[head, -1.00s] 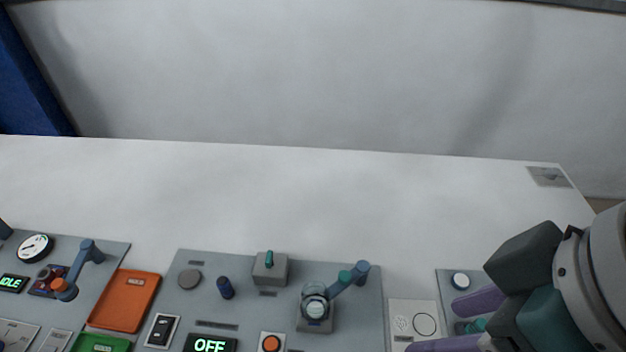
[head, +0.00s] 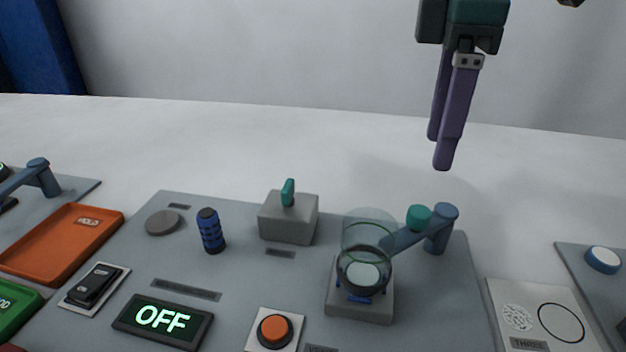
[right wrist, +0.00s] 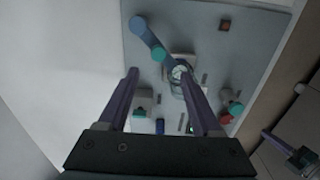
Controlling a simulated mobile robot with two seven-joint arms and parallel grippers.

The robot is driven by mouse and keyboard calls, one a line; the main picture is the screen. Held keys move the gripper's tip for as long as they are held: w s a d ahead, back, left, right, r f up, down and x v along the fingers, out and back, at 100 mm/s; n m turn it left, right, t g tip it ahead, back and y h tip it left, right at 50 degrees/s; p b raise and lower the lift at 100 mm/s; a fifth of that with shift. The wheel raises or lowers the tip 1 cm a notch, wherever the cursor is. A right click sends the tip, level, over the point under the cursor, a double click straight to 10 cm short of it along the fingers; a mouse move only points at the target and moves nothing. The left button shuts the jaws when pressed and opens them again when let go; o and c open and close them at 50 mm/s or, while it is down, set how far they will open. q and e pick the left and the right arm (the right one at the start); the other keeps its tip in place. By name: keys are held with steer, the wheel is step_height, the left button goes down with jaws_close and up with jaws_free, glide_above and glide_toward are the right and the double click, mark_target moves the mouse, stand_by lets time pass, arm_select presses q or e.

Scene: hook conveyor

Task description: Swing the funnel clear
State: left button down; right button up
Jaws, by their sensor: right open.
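The clear funnel (head: 368,232) sits at the end of a blue swing arm (head: 402,238), over a round glass holder on a grey block (head: 358,306). A teal knob (head: 418,216) stands on the arm beside its blue pivot post (head: 440,230). In the right wrist view the arm (right wrist: 146,34) and teal knob (right wrist: 158,54) show beyond the fingertips. My right gripper (head: 438,152) points down, open and empty, above the post and knob and apart from them. It also shows in the right wrist view (right wrist: 158,70).
A grey block with a teal lever (head: 288,192), a dark blue ribbed cylinder (head: 210,231), an OFF display (head: 163,319) and an orange button (head: 274,330) share the panel. An orange tray (head: 62,240) lies left. The white table behind the panel is clear.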

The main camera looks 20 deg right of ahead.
mark_target(421, 211)
step_height(421, 211, down, 10)
steer(key=shift+w+b, duration=0.1)
steer(key=shift+b, duration=0.5)
steer(key=shift+c, duration=0.3)
jaws_close()
steer(key=shift+r, duration=0.1)
stand_by(0.8)
